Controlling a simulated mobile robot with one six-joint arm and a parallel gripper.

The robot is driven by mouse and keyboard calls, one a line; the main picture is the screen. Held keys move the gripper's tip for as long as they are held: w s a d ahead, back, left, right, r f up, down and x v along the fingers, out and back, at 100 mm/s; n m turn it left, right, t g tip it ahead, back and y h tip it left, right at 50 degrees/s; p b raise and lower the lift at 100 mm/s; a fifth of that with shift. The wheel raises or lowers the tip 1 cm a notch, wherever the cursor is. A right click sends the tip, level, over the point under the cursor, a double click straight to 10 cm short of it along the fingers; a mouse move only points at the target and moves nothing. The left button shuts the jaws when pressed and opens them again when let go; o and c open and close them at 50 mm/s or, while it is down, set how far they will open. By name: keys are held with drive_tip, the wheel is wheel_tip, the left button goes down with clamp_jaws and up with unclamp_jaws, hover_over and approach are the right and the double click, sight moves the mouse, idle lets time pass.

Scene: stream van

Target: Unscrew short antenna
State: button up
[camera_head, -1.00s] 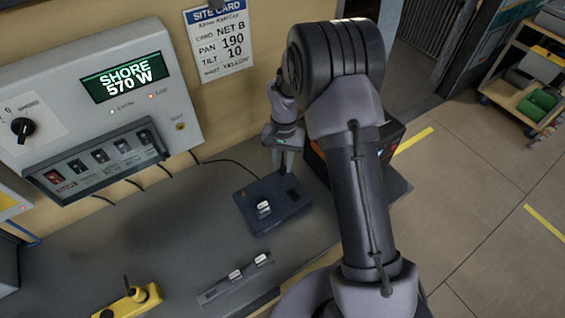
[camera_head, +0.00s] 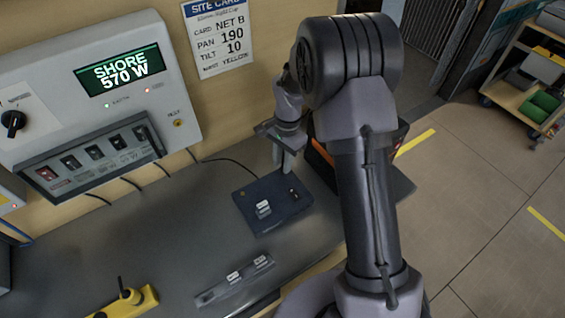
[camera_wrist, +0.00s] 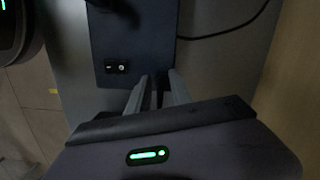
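My gripper (camera_head: 283,163) points down at the back edge of a dark blue box (camera_head: 270,222) on the bench. In the wrist view its two grey fingers (camera_wrist: 158,82) stand apart, with a dark narrow strip between them. I cannot tell whether that strip is an antenna or the gap. The blue box also shows in the wrist view (camera_wrist: 130,42), with a small switch or connector on it. A thin dark upright rod (camera_head: 121,284), possibly an antenna, stands at a yellow holder (camera_head: 143,300) at the front left. No other antenna is clearly visible.
A white power panel (camera_head: 90,75) reading SHORE 570 W, with a row of switches, hangs at the left wall. A grey strip (camera_head: 215,294) with white-labelled pieces lies at the bench front. A dark box with orange trim stands behind my arm. The bench between is clear.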

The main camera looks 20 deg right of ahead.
drive_tip(key=shift+m+b, duration=0.3)
drive_tip(key=shift+m, duration=0.6)
drive_tip(key=m+b, duration=0.1)
drive_tip(key=m, duration=0.1)
drive_tip(key=shift+f+m+t, duration=0.1)
drive_tip(key=shift+m+t, duration=0.2)
drive_tip(key=shift+m+b, duration=0.35)
drive_tip(key=shift+m, duration=0.35)
drive_tip(key=shift+w, duration=0.1)
drive_tip(key=m+b, duration=0.1)
drive_tip(key=m, duration=0.3)
drive_tip(key=shift+t+b, duration=0.3)
clamp_jaws()
